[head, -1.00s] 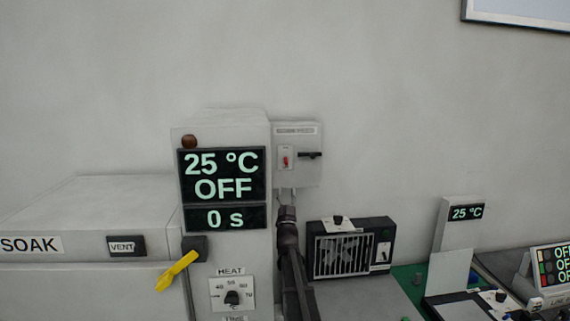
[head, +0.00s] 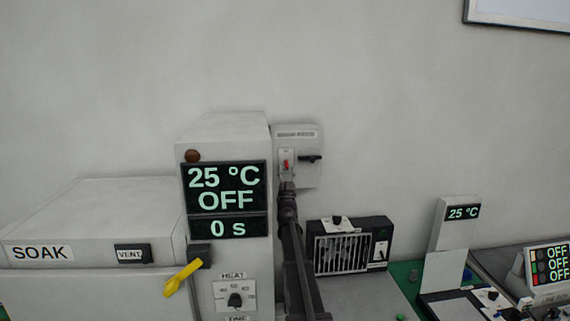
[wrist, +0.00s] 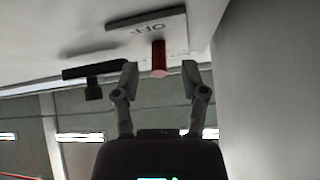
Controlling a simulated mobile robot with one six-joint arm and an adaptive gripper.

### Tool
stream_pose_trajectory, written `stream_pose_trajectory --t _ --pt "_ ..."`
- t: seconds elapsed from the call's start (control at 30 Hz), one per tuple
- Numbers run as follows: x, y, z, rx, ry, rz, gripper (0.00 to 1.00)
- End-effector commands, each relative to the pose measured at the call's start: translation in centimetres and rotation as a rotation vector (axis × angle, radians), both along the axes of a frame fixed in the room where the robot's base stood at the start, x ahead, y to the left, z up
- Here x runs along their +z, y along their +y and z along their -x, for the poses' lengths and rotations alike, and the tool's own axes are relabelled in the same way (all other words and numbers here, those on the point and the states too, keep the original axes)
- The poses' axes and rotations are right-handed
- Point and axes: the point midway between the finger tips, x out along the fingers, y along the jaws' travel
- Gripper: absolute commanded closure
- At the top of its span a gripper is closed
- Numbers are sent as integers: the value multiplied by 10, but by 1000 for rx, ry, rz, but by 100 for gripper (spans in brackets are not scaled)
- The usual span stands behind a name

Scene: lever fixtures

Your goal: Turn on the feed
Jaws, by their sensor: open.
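A grey wall box (head: 311,170) in the head view carries a small white plate with a red lever (head: 286,164) and a black handle (head: 311,158) to its right. My gripper (head: 287,183) is just below the red lever there. In the wrist view my gripper (wrist: 160,74) is open, with one fingertip on either side of the red lever (wrist: 158,60). I cannot tell whether either finger touches it. The white plate (wrist: 148,35) behind the lever has lettering seen upside down. The black handle (wrist: 95,71) is left of the fingers.
Left of the box stands a cabinet with a display (head: 228,188) reading 25 °C, OFF and 0 s. A yellow lever (head: 182,277) sticks out from its lower left. A fan unit (head: 350,246) stands at lower right.

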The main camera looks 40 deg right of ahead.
Motion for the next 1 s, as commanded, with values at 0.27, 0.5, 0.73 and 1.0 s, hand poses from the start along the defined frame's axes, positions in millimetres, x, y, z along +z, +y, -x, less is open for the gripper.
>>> stream_pose_trajectory --t 0.27,0.5,0.73,1.0 --pt "12 -8 -9 0 0 0 45" --pt "12 -8 -10 -1 0 0 45" --pt "12 -9 -9 -1 0 0 74" --pt "12 2 -8 0 0 0 100"
